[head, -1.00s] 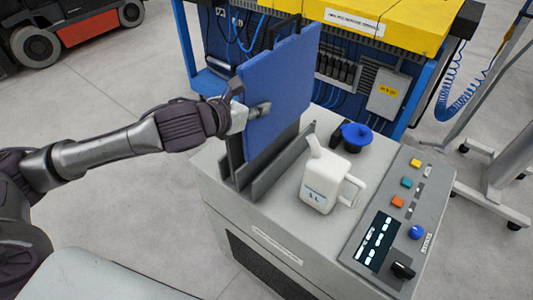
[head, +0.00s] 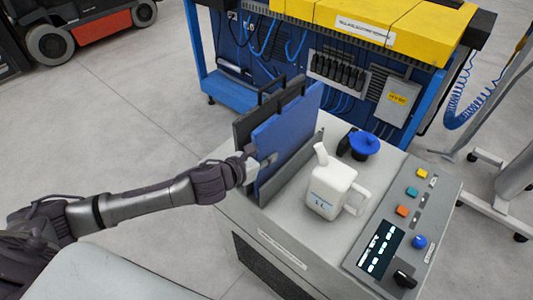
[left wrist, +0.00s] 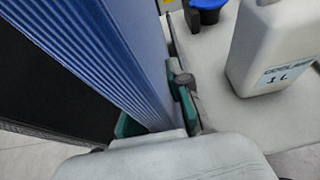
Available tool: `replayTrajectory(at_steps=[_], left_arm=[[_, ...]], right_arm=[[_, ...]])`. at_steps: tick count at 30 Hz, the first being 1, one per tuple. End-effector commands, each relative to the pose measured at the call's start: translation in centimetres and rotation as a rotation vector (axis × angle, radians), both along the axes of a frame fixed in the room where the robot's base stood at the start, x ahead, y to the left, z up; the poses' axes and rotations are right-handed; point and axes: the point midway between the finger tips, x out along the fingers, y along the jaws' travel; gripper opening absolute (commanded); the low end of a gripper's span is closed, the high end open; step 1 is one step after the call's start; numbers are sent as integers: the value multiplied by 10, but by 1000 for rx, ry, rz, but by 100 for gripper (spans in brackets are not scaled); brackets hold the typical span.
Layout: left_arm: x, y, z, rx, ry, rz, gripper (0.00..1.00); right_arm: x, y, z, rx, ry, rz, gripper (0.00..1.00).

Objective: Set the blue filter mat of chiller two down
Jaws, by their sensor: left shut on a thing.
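The blue filter mat (head: 288,128) stands upright in the slotted holder on top of the grey chiller, between a dark panel with handles (head: 243,127) and a low grey plate (head: 292,172). My left gripper (head: 262,166) is shut on the mat's near edge. In the left wrist view the pleated blue mat (left wrist: 135,50) rises between the green-padded fingers of the left gripper (left wrist: 158,115). The mat's bottom edge is hidden, so I cannot tell whether it touches the holder's floor. My right gripper is not in view.
A white jug (head: 328,192) and a blue-capped filler neck (head: 362,143) stand to the right on the chiller top (head: 300,225). A blue and yellow bench (head: 335,35) stands behind.

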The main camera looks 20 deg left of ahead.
Motion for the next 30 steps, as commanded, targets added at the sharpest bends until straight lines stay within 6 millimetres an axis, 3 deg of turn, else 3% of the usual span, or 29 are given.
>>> replayTrajectory(at_steps=[6, 7, 12, 20, 25, 30], left_arm=[[0, 0, -2, 0, -2, 0, 0], [0, 0, -3, 1, 0, 0, 20], [0, 0, -3, 1, 0, 0, 43], [0, 0, -3, 0, 0, 0, 43], [0, 0, -8, -1, -1, -1, 43], [-27, 11, 2, 6, -1, -2, 43]], right_arm=[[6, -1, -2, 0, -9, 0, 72], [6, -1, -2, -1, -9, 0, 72], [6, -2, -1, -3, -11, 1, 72], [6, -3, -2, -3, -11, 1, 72], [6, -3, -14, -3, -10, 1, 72], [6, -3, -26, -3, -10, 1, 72]])
